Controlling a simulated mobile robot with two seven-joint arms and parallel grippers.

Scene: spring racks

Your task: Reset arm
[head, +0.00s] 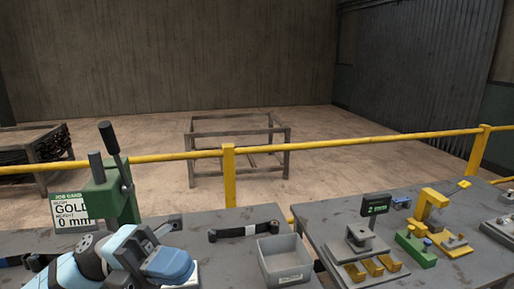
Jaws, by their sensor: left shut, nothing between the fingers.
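My left arm comes in from the bottom left, and its blue and white links cover part of the left bench. My left gripper (169,227) is small and partly hidden behind my own wrist. It is shut with nothing seen between its fingers, in front of and to the right of the green press (112,200). My right gripper is not in view.
A job card (72,213) reads GOLD, 0 mm. A black bar with a white band (243,231) and a grey bin (284,261) lie on the left bench. The right bench holds green and yellow fixtures (415,245). A yellow rail (330,143) runs behind.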

